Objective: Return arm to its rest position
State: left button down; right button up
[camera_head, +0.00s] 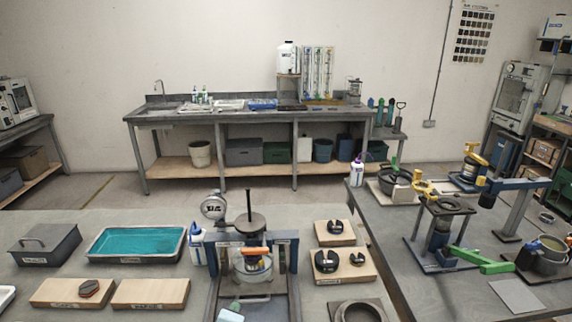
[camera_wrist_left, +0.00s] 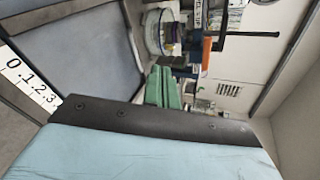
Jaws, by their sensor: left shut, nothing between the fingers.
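The lever frame (camera_head: 292,255) stands on the near bench, with dark blue posts, a dark base and a black rod rising at its middle. An orange grip (camera_head: 255,251) sits between the posts, above a round clear vessel (camera_head: 252,272). The orange grip (camera_wrist_left: 207,50) and a black lever also show in the left wrist view. My left gripper (camera_head: 236,305) is low at the front of the frame, small and partly cut off. Its green fingers (camera_wrist_left: 164,80) are shut and empty, apart from the orange grip. My right gripper is not in view.
A teal tray (camera_head: 136,243), a grey lidded box (camera_head: 46,246) and wooden blocks (camera_head: 150,293) lie left of the frame. A white bottle (camera_head: 197,246) and a dial gauge (camera_head: 213,207) stand close by. Black weights on boards (camera_head: 343,268) lie to the right.

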pick_arm(q)
jog(key=s+a+n+g, duration=0.3)
jog(key=s+n, duration=0.4)
jog(key=s, duration=0.2)
jog(key=s+a+n+g, duration=0.35)
jog(key=s+n, duration=0.25)
jog(key=s, duration=0.4)
jog(key=s+a+n+g, duration=0.3)
jog(key=s+n+g, duration=0.1)
jog(key=s+n, duration=0.4)
notch_tip(320, 180, down, 30)
jog(key=s+f+m+b, duration=0.1)
jog(key=s+b, duration=0.1)
jog(key=b, duration=0.4)
jog(key=s+a+f+g+b, duration=0.2)
jog(key=s+f+b, duration=0.3)
jog(key=s+f, duration=1.2)
notch_tip(320, 180, down, 3)
jog(key=shift+a+f, duration=0.15)
jog(key=shift+a, duration=0.15)
